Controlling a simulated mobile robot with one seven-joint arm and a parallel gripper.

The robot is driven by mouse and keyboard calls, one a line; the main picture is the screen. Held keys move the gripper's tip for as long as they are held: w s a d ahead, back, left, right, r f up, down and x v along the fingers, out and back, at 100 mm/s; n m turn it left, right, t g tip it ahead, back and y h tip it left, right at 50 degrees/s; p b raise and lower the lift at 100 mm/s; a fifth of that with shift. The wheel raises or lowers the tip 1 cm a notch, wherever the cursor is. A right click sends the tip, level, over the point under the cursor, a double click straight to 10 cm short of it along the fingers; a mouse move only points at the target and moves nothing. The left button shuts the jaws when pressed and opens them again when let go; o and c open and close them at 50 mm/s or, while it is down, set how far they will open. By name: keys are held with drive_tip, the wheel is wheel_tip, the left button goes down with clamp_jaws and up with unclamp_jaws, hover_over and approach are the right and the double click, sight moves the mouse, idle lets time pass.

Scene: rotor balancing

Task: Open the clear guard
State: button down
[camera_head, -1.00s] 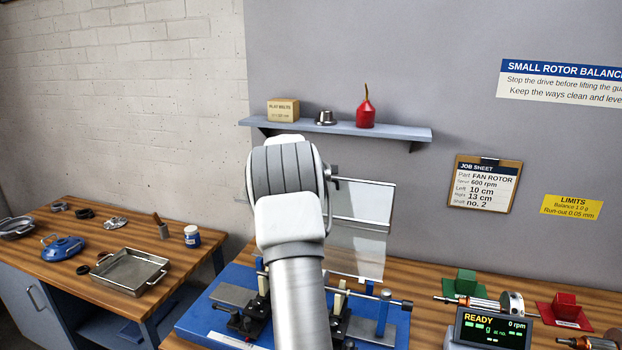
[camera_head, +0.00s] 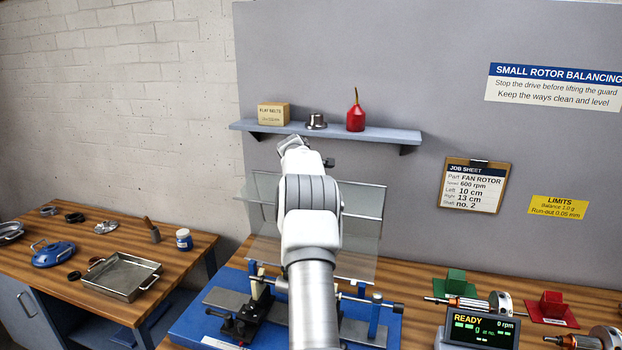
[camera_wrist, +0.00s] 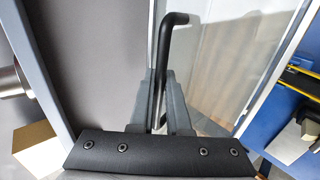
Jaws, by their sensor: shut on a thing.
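The clear guard (camera_head: 355,240) is a see-through panel with thin metal bars. It stands raised and steep behind the blue balancing machine (camera_head: 190,325) in the head view, and my arm covers its middle. In the wrist view, the clear panel (camera_wrist: 225,70) fills the middle and right, with a grey frame bar along each side. My gripper (camera_wrist: 160,100) is shut on the guard's black bent handle (camera_wrist: 163,50) there. In the head view, my arm mostly hides the fingertips.
A shelf (camera_head: 390,133) with a box, a metal part and a red oil can is on the wall above the guard. A display (camera_head: 482,327) and rotors stand to the right. A side bench (camera_head: 115,240) with a metal tray is at left.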

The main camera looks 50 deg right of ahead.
drive_tip(key=shift+f, duration=0.1)
drive_tip(key=c, duration=0.9)
unclamp_jaws()
drive_tip(key=shift+a, duration=0.1)
drive_tip(key=b+v, duration=0.4)
drive_tip(key=v, duration=1.3)
drive_tip(key=shift+r+b, duration=0.25)
drive_tip(key=shift+b, duration=0.15)
